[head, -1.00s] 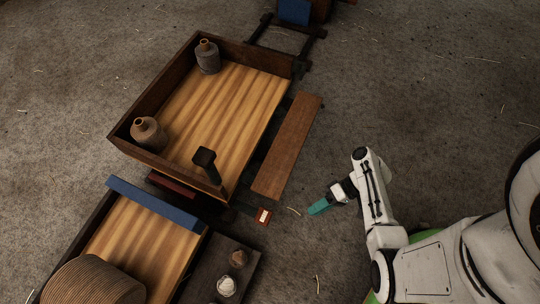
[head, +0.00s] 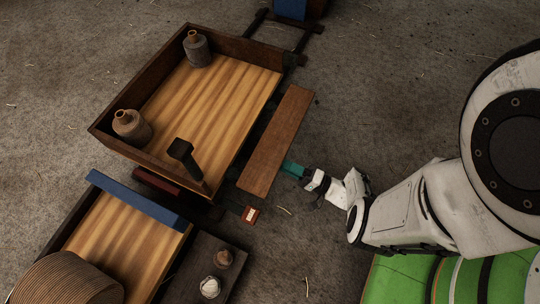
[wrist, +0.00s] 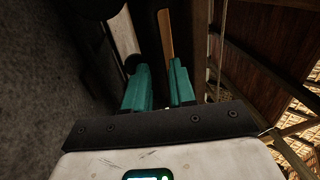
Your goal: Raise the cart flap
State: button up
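The cart flap (head: 275,140) is a long brown board hanging down and out along the right side of the wooden cart (head: 262,50). My gripper (head: 292,169) has teal fingers and is at the flap's outer long edge, toward its near end. Its fingertips overlap or touch that edge in the head view; I cannot tell which. In the wrist view my gripper (wrist: 160,80) shows its two fingers apart with a gap between them. Brown and pale strips lie beyond the fingertips there, and I cannot tell whether any board is between them.
A second cart with a blue board (head: 135,200) and a rope coil (head: 68,281) is at lower left. A small red tag (head: 251,215) lies near the flap's lower end.

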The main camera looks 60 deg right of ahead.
aim_at(270, 159)
jog(key=w, duration=0.3)
jog(key=w+r, duration=0.1)
jog(key=w, duration=0.2)
jog(key=shift+w+a+r, duration=0.15)
jog(key=shift+w, duration=0.15)
jog(key=shift+c, duration=0.4)
grip_shut()
